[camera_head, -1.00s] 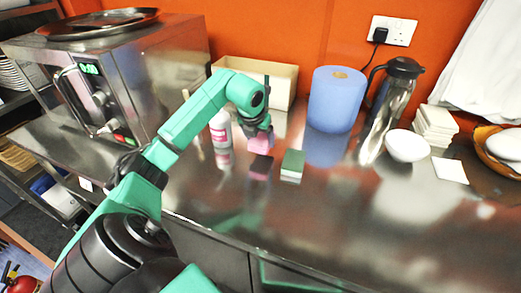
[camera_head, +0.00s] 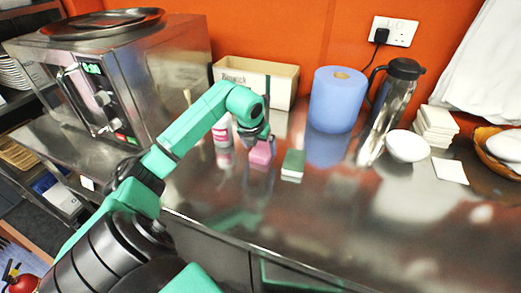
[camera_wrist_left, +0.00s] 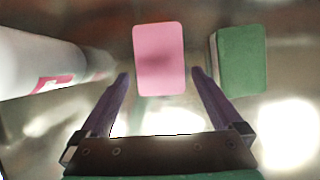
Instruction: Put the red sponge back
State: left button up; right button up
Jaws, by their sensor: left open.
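The red sponge looks pink (camera_head: 262,152) and rests on the steel counter, just left of a green sponge (camera_head: 292,162). My left gripper (camera_head: 258,132) is just above the pink sponge, which it partly hides in the head view. In the left wrist view the gripper (camera_wrist_left: 160,77) is open. The pink sponge (camera_wrist_left: 159,50) shows beyond and between its fingertips, with a visible gap to each finger. The green sponge (camera_wrist_left: 240,58) is to its right there. My right gripper is not in view.
A white bottle (camera_head: 221,130) stands close left of the gripper. A cardboard box (camera_head: 275,80), a blue paper roll (camera_head: 337,98), a steel jug (camera_head: 393,95) and a white bowl (camera_head: 407,146) stand behind and to the right. The front right counter is clear.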

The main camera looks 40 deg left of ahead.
pick_arm(q)
jog(key=v, duration=0.9)
jog(key=shift+r+b, duration=0.3)
jog(key=shift+b, duration=0.15)
jog(key=shift+s, duration=0.15)
